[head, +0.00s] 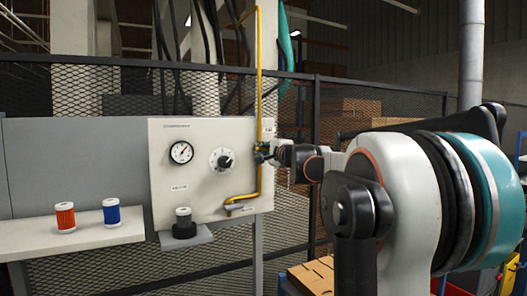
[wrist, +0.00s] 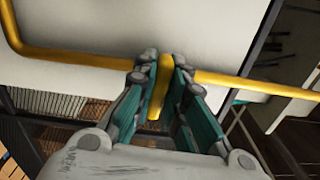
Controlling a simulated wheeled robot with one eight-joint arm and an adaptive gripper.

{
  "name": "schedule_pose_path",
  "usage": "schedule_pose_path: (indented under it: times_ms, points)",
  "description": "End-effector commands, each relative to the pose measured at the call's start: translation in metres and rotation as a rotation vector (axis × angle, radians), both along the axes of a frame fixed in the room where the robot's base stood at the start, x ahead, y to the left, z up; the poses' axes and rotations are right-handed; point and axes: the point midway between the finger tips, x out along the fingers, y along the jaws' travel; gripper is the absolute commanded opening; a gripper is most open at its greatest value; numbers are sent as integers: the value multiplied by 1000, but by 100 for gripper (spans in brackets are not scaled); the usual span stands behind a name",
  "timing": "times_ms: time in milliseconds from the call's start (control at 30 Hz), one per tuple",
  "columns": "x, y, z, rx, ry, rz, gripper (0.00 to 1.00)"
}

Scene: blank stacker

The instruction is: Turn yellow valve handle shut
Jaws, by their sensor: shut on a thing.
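The yellow valve handle (wrist: 158,100) shows in the wrist view between the two teal finger pads of my gripper (wrist: 161,78). The gripper is shut on it. In the picture the handle lies crosswise to the yellow pipe (wrist: 80,57). In the head view my gripper (head: 268,155) is at the right edge of the pale panel (head: 200,137), at the yellow pipe (head: 259,75). There the gripper hides most of the valve, and the handle cannot be made out.
The panel carries a round gauge (head: 181,152) and a dial knob (head: 221,160). A white-and-black cylinder (head: 184,222) stands on a small shelf below. A red canister (head: 65,217) and a blue canister (head: 111,212) stand on the left shelf (head: 85,235). Mesh fencing (head: 350,110) is behind.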

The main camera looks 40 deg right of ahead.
Motion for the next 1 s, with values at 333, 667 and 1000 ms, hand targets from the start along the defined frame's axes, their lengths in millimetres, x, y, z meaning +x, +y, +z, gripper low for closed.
schedule_pose_path:
  times_ms: [333,667,1000]
  points:
    - [0,1,-2,-79,20,1,0]
    - [0,1,-3,-82,21,1,0]
    - [0,0,-2,-80,20,1,32]
